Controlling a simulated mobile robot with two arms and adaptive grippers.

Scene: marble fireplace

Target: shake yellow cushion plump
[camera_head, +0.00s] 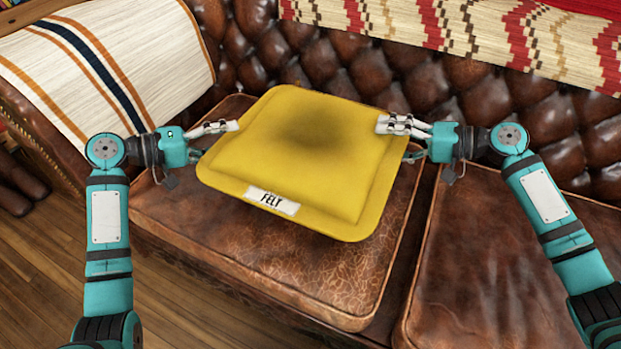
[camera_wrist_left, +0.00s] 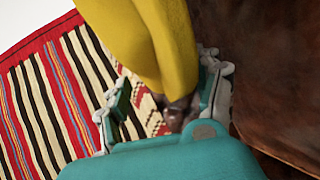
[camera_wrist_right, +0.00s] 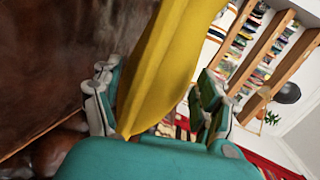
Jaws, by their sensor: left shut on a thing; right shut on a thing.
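The cushion's yellow edge also shows between the fingers in the left wrist view (camera_wrist_left: 150,40) and in the right wrist view (camera_wrist_right: 165,65). The lower fingers are partly hidden under the cushion in the head view.
The brown leather seat (camera_head: 270,262) lies below, with a second seat (camera_head: 490,270) to the right. The tufted backrest (camera_head: 490,95) rises behind. A striped throw (camera_head: 105,60) covers the left armrest and a patterned blanket (camera_head: 480,35) the back. Wooden floor (camera_head: 50,260) is at the left.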

